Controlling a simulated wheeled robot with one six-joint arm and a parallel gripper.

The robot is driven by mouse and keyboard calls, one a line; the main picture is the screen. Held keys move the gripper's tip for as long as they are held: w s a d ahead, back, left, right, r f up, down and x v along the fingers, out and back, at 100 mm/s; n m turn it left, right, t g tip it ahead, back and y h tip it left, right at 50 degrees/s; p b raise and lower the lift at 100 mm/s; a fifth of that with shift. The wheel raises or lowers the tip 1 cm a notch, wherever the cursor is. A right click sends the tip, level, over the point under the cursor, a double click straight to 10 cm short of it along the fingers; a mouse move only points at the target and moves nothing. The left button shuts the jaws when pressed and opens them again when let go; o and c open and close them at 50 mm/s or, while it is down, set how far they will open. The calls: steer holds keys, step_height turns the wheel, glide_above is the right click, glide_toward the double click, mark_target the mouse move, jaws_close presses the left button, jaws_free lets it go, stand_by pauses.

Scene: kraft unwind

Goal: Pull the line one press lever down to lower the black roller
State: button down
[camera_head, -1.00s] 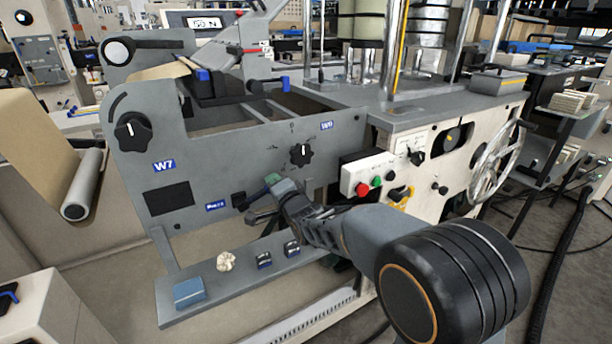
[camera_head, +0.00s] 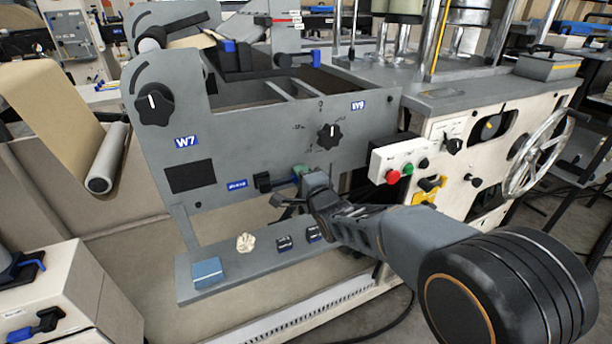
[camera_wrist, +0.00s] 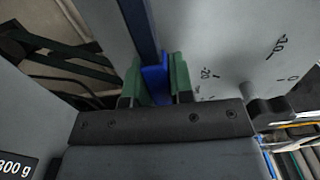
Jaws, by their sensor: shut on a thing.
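The press lever shows in the wrist view as a bright blue grip (camera_wrist: 155,84) on a dark blue bar. My gripper (camera_wrist: 156,72) is shut on it, with a green finger pad on each side. In the head view, my gripper (camera_head: 299,173) is at the lower part of the grey side panel (camera_head: 240,140), below the black star knob. I cannot tell for sure which part is the black roller; a black bar with a blue handle (camera_head: 230,46) lies above the panel.
A white box with red and green buttons (camera_head: 393,176) and a handwheel (camera_head: 540,152) are to the right of my gripper. The black star knob (camera_head: 329,136) is just above. A grey shelf (camera_head: 225,287) with small items lies below.

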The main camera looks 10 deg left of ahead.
steer(key=shift+f, duration=0.15)
steer(key=c, duration=1.2)
jaws_free()
steer(key=shift+a, duration=0.1)
steer(key=shift+o, duration=1)
steer(key=shift+w, duration=0.1)
steer(key=p+v, duration=0.2)
steer(key=v, duration=1.2)
steer(key=shift+w, duration=0.1)
